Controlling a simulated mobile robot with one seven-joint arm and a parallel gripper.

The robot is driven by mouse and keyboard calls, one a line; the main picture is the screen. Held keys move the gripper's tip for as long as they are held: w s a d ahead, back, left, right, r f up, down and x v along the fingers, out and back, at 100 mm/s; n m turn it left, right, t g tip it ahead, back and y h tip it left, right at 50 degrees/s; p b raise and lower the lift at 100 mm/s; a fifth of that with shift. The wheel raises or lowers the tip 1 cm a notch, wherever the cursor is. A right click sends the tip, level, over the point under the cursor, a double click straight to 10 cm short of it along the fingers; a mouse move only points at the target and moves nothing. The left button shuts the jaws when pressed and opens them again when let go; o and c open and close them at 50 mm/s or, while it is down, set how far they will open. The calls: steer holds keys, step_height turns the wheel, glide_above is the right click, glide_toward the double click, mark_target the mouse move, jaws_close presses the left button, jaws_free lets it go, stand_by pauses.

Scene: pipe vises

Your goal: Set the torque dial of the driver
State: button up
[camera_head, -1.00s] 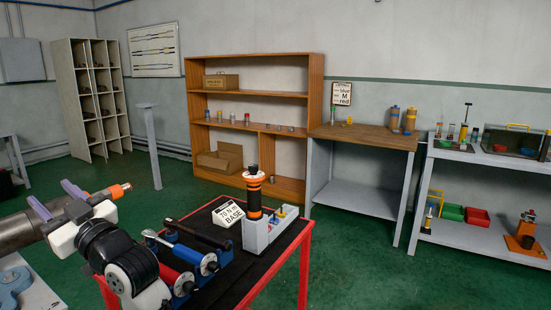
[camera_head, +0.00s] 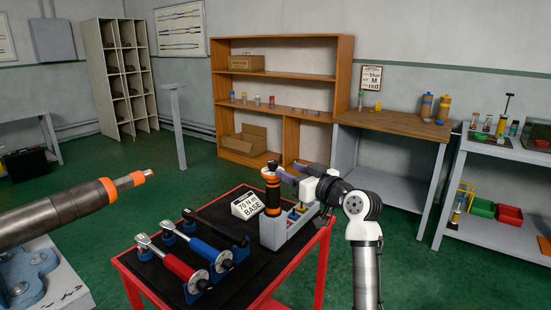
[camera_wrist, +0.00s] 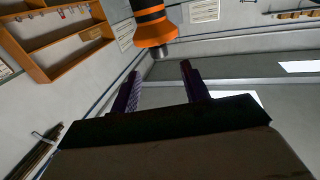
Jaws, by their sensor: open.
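The driver (camera_head: 273,193), black with orange bands, stands upright in a grey holder (camera_head: 272,233) on the red cart. A sign (camera_head: 249,204) reading "70 N m BASE" stands left of it. My gripper (camera_head: 278,173) is at the driver's upper part, reaching in from the right, with purple fingers. In the wrist view the fingers (camera_wrist: 160,68) are apart with nothing between them. The driver's orange and black end (camera_wrist: 153,28) shows just beyond the fingertips. I cannot tell whether they touch it. The dial's setting is not readable.
Red and blue torque wrenches (camera_head: 200,258) lie on the cart's black top, left of the driver. A large pipe (camera_head: 60,216) with an orange collar juts in at left. A wooden bench (camera_head: 400,123) stands behind, under a small sign (camera_head: 371,77) reading "blue M red".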

mark_target(276, 164)
steer(key=p+x, duration=0.2)
steer(key=x, duration=0.6)
steer(key=shift+w, duration=0.15)
steer(key=c, duration=1)
